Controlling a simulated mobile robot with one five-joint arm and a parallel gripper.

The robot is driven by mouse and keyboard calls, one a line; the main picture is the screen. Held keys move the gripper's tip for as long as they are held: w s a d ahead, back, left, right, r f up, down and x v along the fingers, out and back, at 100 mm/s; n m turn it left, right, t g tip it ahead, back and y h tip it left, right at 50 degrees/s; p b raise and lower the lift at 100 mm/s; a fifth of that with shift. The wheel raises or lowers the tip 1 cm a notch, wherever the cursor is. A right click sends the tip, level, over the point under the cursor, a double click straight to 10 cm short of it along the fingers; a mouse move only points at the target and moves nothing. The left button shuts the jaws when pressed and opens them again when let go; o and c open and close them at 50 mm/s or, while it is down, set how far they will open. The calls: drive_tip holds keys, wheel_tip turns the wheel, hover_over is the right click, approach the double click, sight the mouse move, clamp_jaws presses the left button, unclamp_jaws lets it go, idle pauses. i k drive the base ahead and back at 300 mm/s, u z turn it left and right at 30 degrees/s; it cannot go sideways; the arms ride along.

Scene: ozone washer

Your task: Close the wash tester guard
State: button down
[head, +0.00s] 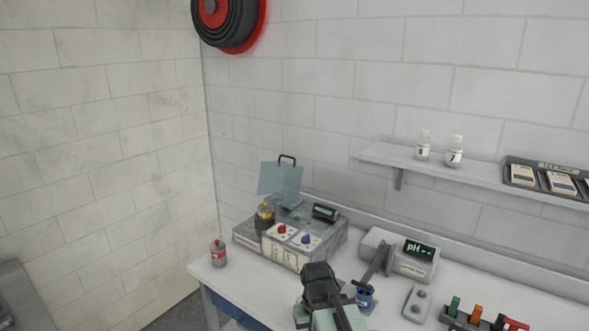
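The wash tester (330,241) is a grey box with a small green display and red and blue knobs on its front. Its guard (281,180) is a see-through bluish panel with a dark handle (288,158) on top. The guard stands raised, nearly upright, at the tester's back left. A bottle with a yellow top (265,214) stands at the tester's left, in front of the guard. My gripper (322,275) is in front of the tester, at the bottom middle, apart from the guard. Its fingers are seen from behind and their opening is unclear.
A red-capped bottle (218,253) stands at the table's left corner. A pH meter (413,260) and a blue cup (365,296) are right of my gripper. Several coloured items (480,317) stand at the bottom right. A wall shelf (390,155) holds bottles. Space above the tester is clear.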

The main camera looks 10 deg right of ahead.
sight(282, 164)
drive_tip(key=u, duration=2)
drive_tip(key=k, duration=0.75)
drive_tip(key=z, duration=1.1)
drive_tip(key=i, duration=1.7)
drive_tip(key=u, duration=0.05)
